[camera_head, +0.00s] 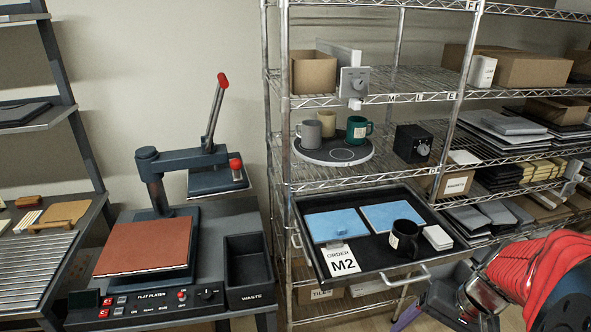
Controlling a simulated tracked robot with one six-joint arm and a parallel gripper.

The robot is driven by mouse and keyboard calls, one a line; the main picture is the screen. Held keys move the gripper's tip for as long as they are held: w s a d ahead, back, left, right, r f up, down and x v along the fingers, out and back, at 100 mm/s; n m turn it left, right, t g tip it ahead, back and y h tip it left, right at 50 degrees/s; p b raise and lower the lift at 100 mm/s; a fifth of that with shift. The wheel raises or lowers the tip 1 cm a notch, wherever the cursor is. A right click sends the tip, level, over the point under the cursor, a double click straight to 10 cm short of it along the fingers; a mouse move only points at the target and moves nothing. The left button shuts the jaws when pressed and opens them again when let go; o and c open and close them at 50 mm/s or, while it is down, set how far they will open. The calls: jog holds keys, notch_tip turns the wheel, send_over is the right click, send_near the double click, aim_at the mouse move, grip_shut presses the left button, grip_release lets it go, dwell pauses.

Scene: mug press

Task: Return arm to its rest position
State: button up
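My arm, in a red ribbed sleeve, shows at the lower right of the head view, in front of the shelving. My gripper (440,303) is at its lower left end, low beside the pulled-out drawer. Its fingertips are not clear and partly fall outside the picture, so I cannot tell whether it is open or shut. The black drawer tray (318,258) holds a black mug (404,238), blue pads (337,224), white squares (437,237) and an "ORDER M2" card (341,261). The mug stands upright, apart from my gripper.
A flat press (148,247) with a raised handle stands left, beside a black waste bin (249,270). A round turntable (334,153) on the wire shelf holds grey, beige and green mugs. The drawer handle (405,279) juts forward near my gripper.

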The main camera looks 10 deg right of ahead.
jog(key=a+r+n+t+h, duration=0.1)
jog(key=a+r+n, duration=0.3)
jog(key=a+r, duration=0.2)
jog(key=w+a+r+n+t+h, duration=0.1)
jog(key=a+r+n+t, duration=0.1)
jog(key=a+r+n, duration=0.2)
jog(key=a+r, duration=0.3)
jog(key=a, duration=0.4)
jog(key=shift+w+a+r+t+h, duration=0.2)
jog(key=shift+w+a+t+h, duration=0.1)
jog(key=shift+h, duration=0.1)
jog(key=shift+d, duration=0.1)
